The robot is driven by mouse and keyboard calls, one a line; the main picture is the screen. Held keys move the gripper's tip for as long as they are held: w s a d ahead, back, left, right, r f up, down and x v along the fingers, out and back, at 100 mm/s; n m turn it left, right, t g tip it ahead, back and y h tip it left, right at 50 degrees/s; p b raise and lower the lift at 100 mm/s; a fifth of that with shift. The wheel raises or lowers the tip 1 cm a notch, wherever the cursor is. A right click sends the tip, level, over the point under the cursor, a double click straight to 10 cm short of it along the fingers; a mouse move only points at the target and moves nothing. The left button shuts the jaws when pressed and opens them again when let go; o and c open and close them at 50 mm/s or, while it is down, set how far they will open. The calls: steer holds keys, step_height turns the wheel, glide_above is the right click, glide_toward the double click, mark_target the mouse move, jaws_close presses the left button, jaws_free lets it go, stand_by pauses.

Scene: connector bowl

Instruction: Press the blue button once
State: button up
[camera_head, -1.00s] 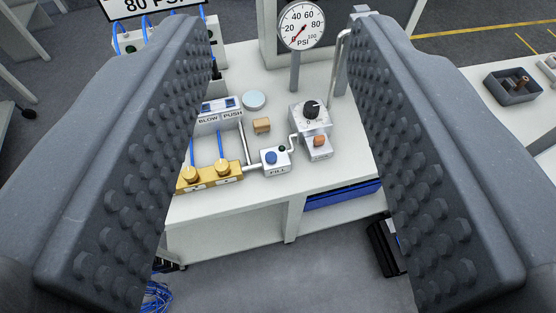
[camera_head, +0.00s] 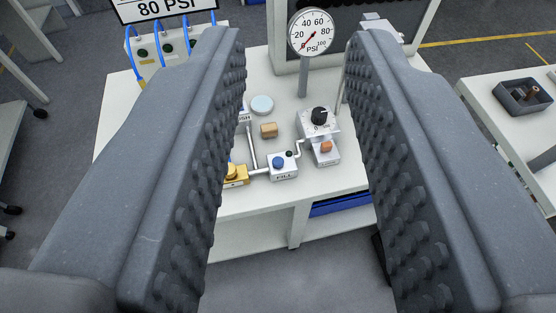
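The blue button (camera_head: 278,162) sits on top of a small white box labelled FILL (camera_head: 284,173) on the white bench. A small black knob or light (camera_head: 289,154) is beside it on the same box. My gripper (camera_head: 295,50) is open and empty. Its two studded grey fingers frame the bench at left and right, and the blue button shows in the gap between them, farther off and not touched. The left finger hides part of the brass block and the box labelled PUSH.
A pressure gauge (camera_head: 311,33) stands on a post behind. A black knob box (camera_head: 319,118) and an orange button (camera_head: 326,146) are right of the blue button. A brass fitting (camera_head: 236,175), a tan block (camera_head: 268,130) and a pale disc (camera_head: 262,105) are nearby. A dark tray (camera_head: 524,97) is on the right table.

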jaws_close()
stand_by(1.5)
